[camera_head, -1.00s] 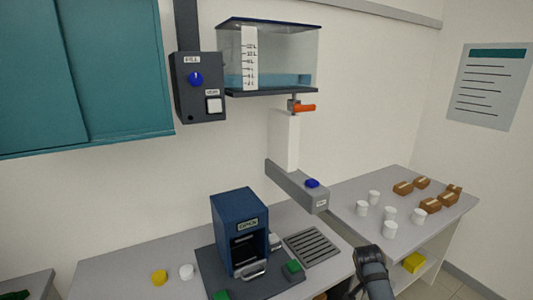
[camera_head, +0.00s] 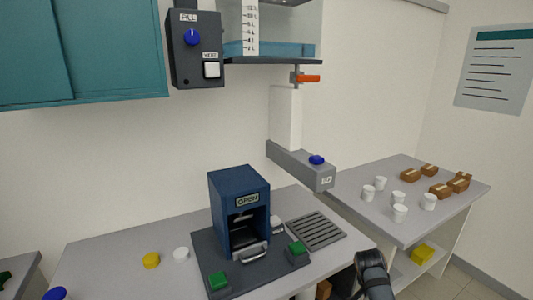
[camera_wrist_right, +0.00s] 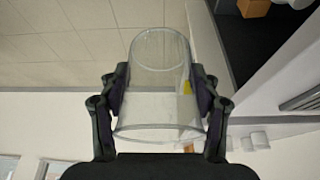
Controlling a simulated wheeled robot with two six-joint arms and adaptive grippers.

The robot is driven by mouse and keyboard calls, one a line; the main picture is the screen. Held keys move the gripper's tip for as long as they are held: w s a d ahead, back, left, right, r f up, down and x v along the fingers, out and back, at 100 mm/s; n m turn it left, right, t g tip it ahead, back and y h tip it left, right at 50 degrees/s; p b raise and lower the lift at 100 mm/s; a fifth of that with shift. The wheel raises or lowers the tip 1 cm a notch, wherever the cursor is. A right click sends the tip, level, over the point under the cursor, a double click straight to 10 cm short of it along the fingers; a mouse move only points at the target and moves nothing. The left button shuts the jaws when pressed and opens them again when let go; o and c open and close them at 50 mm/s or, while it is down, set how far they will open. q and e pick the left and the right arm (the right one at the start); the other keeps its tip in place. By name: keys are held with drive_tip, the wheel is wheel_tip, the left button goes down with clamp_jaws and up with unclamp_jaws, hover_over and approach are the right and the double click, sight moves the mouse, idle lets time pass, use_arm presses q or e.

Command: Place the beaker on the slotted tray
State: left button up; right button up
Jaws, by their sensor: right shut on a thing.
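The clear glass beaker (camera_wrist_right: 160,50) is between the two dark fingers of my right gripper (camera_wrist_right: 160,82) in the right wrist view. The fingers press on both its sides. In the head view my right arm (camera_head: 371,272) is at the lower right, in front of the bench edge; I cannot make out the beaker there. The grey slotted tray (camera_head: 316,231) lies on the bench, right of the blue machine and below the grey spout arm. Nothing stands on it. My left gripper is not in view.
The blue open-fronted machine (camera_head: 238,205) stands on a dark base with green buttons. The grey spout arm (camera_head: 300,165) overhangs near the tray. A yellow cap (camera_head: 151,260) and a white cap (camera_head: 181,254) lie left. The side table (camera_head: 375,215) holds white cups and brown boxes.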

drive_tip(key=s+a+r+n+t+y, duration=0.1)
drive_tip(key=s+a+r+n+y, duration=0.1)
drive_tip(key=a+r+n, duration=0.2)
drive_tip(key=s+a+r+n+t+y, duration=0.1)
drive_tip(key=a+r+n, duration=0.3)
drive_tip(key=a+n, duration=0.5)
drive_tip(key=shift+s+a+r+t+y, duration=0.15)
drive_tip(key=shift+s+a+t+y, duration=0.15)
drive_tip(key=shift+s+a+y, duration=0.35)
drive_tip(key=shift+a, duration=0.25)
